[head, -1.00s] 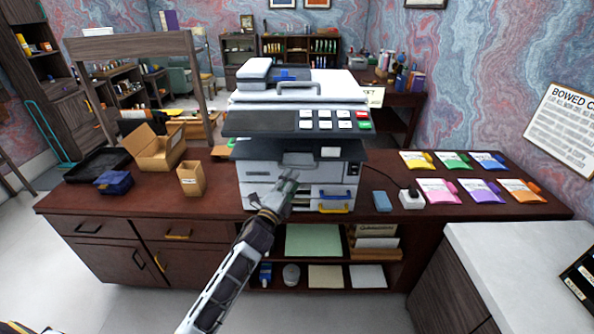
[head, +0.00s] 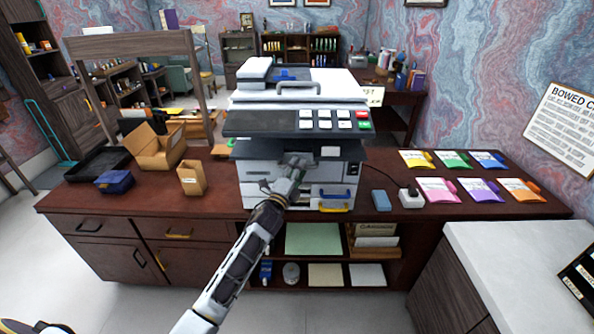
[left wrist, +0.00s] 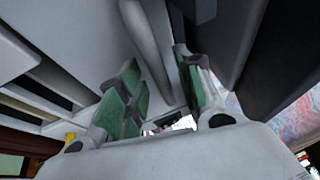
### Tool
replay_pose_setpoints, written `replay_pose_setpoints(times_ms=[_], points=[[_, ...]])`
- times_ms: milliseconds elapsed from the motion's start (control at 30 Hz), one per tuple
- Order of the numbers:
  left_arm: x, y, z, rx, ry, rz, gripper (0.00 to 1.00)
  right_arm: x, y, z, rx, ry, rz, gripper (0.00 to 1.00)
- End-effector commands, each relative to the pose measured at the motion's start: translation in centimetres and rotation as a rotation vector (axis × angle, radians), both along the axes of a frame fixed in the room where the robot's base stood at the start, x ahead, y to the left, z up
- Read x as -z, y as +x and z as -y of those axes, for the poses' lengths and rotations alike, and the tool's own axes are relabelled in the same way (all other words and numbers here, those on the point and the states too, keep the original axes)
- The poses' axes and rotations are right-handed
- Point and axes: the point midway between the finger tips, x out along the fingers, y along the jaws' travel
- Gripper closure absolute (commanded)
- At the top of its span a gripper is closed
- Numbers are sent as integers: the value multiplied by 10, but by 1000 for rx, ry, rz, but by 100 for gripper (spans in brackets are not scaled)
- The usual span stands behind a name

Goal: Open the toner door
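The printer (head: 255,171) stands on the dark red desk, with a light grey front below a dark control panel. The toner door appears to be the upper front panel, largely behind my gripper in the head view; its outline is hard to make out. My left gripper (head: 297,166) is at this front. In the left wrist view its green-padded fingers (left wrist: 158,88) are apart. A grey bar (left wrist: 148,45), seemingly a handle, runs down a pale panel and shows in the gap between them. I cannot tell whether they touch it. My right gripper is not in view.
Below are drawers with a blue handle (head: 335,191) and a yellow handle (head: 334,210). Cardboard boxes (head: 160,150) stand left. A blue block (head: 381,201), a white socket (head: 411,197) and several coloured packets (head: 482,197) lie right. The desk's front edge is below the arm.

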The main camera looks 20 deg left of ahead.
Motion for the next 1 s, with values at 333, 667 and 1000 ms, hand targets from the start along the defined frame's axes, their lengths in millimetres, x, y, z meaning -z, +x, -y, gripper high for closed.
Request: replay_pose_setpoints(times_ms=[333, 667, 1000], points=[[0, 0, 0, 0, 0, 0, 89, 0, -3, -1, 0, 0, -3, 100], [0, 0, 0, 0, 0, 0, 100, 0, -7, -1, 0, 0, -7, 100], [1, -1, 0, 0, 2, 6, 100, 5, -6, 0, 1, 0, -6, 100]])
